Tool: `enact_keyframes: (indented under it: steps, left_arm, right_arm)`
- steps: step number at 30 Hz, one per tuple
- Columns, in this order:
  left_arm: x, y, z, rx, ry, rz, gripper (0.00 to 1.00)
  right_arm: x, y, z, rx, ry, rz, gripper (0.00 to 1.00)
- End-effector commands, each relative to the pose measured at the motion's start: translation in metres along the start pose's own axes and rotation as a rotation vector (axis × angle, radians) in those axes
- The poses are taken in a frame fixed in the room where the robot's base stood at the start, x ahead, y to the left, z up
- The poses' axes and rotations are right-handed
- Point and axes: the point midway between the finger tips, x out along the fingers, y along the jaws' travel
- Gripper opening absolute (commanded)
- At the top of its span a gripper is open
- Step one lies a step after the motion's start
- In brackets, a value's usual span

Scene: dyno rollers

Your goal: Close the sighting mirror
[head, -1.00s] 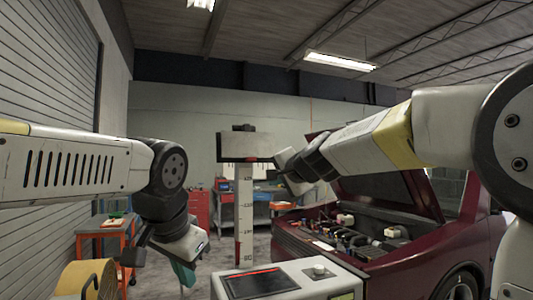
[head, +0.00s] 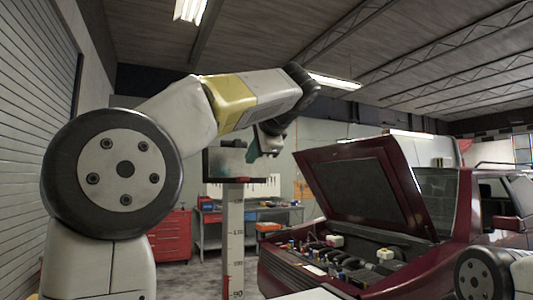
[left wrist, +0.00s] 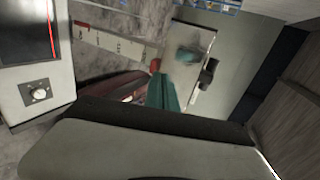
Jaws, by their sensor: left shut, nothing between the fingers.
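The headlight aimer's box head (head: 226,166) sits high on a white post with a scale. A small dark part on its top edge (head: 238,144) looks like the sighting mirror; its angle is too small to tell. My left gripper (head: 252,152), with teal fingers, is at the right side of the head and partly overlaps it. I cannot tell whether they touch. In the left wrist view the shut teal fingers (left wrist: 163,92) point toward the head's pale panel (left wrist: 196,45), and the dark part (left wrist: 208,72) sticks out from its edge. My right gripper is out of view.
The post (head: 233,235) rises in front of my left arm's reach. A maroon car (head: 290,265) with its hood (head: 365,190) up stands at the right. A red tool cabinet (head: 170,237) and a workbench (head: 240,213) stand at the back.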

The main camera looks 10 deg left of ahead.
Motion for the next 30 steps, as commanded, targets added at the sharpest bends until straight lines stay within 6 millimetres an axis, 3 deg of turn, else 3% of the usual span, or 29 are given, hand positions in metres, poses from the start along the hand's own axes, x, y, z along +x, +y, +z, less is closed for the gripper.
enact_keyframes:
  steps: [6,12,18,30]
  left_arm:
    - [0.05,0.001,0.001,0.0,-0.004,0.002,0.0]
    - [0.081,-0.006,0.001,-0.002,-0.002,0.001,0.0]
    - [0.094,-0.011,0.001,-0.002,0.0,0.001,0.0]
    - [0.097,-0.01,0.001,-0.001,0.0,0.001,0.0]
  right_arm:
    - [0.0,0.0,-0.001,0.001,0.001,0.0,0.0]
    - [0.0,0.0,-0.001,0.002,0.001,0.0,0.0]
    - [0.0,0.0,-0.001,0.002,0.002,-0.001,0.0]
    - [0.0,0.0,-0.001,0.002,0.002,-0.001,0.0]
